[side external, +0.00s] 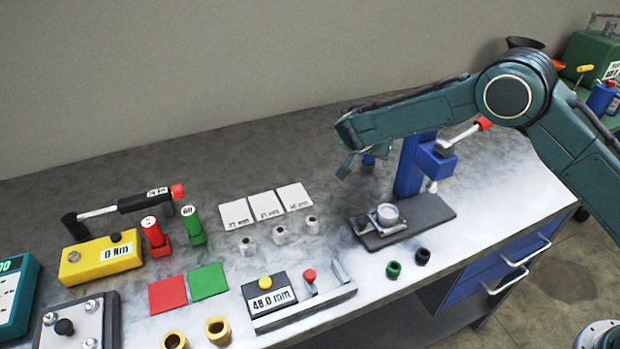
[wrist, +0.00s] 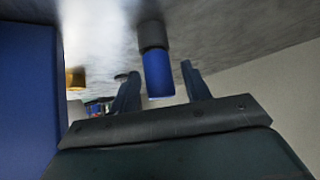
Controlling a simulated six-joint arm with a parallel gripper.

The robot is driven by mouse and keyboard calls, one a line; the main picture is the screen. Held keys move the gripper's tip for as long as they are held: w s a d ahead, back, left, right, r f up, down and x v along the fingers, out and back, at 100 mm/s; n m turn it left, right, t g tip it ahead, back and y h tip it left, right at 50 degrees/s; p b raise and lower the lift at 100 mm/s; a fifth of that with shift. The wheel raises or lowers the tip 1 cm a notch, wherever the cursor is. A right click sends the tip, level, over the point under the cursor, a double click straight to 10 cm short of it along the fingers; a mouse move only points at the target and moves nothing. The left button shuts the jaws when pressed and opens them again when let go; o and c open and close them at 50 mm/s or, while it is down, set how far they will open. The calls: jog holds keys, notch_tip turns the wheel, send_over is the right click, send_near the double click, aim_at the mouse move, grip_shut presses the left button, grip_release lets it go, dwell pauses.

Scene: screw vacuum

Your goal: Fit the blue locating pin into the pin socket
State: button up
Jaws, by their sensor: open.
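The blue locating pin (wrist: 158,74) shows in the wrist view as a blue cylinder with a dark grey collar or holder (wrist: 152,35) at its far end. In the side view a small blue piece, likely the pin (side external: 368,160), is just right of my gripper (side external: 347,165), in front of the blue press. In the wrist view my gripper (wrist: 160,72) is open. The pin appears between its two dark fingers, with gaps on both sides. I cannot tell whether the fingers reach around it in depth. I cannot identify the pin socket for certain.
The blue press (side external: 408,165) stands close right, with a dark plate (side external: 432,209) bearing a metal fixture (side external: 385,216) in front. The table behind my gripper is mostly clear.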

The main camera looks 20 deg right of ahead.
jog(key=shift+r, duration=0.55)
jog(key=v, duration=1.2)
